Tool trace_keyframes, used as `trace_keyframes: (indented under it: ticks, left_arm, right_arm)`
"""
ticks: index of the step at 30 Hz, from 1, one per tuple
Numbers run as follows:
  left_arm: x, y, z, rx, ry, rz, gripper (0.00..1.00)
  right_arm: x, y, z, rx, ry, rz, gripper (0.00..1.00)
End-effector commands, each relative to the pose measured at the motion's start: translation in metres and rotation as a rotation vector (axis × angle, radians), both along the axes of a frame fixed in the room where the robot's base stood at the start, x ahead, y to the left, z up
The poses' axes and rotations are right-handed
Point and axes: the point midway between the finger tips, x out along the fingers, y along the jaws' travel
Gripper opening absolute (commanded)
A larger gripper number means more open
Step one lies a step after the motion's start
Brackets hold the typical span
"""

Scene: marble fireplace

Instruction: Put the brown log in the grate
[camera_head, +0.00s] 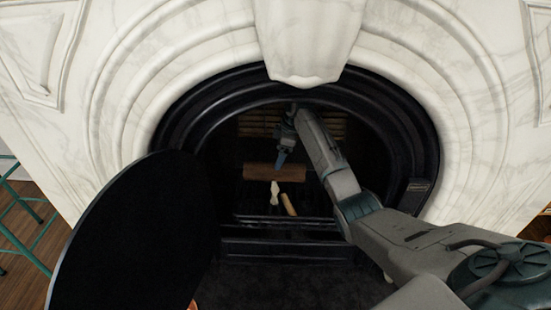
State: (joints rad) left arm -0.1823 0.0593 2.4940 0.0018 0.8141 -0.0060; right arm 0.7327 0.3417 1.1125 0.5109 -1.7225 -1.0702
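The brown log (262,172) lies level inside the dark firebox, at the back above the grate (320,221). My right arm reaches into the fireplace from the right, and my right gripper (281,160) points down at the log's upper edge. It overlaps the log in this view; I cannot tell whether it touches it or whether its fingers are open. A pale piece (275,193) and a tan stick (289,205) lie in front of the log. My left gripper is not in view.
A black arched surround (425,150) and a white marble mantel (115,105) frame the opening. A large black rounded panel (133,235) stands at the left and covers part of the opening. A dark hearth (290,285) lies in front. Green metal legs (40,235) stand at far left.

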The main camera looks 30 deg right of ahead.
Motion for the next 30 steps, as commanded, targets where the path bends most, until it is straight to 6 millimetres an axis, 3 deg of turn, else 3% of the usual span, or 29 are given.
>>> trace_keyframes:
  ticks: [1,3,10,30]
  left_arm:
    - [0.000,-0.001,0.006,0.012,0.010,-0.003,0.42]
    - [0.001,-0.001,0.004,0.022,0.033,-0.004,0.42]
    - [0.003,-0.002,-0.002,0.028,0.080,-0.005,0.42]
    - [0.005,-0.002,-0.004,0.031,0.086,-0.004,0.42]
  right_arm:
    - [-0.002,-0.003,0.017,-0.001,-0.002,-0.001,0.89]
    - [-0.004,-0.006,0.030,-0.001,-0.002,-0.001,0.89]
    - [-0.010,-0.013,0.058,0.000,0.000,0.000,0.89]
    - [-0.012,-0.013,0.061,0.000,0.002,-0.002,0.89]
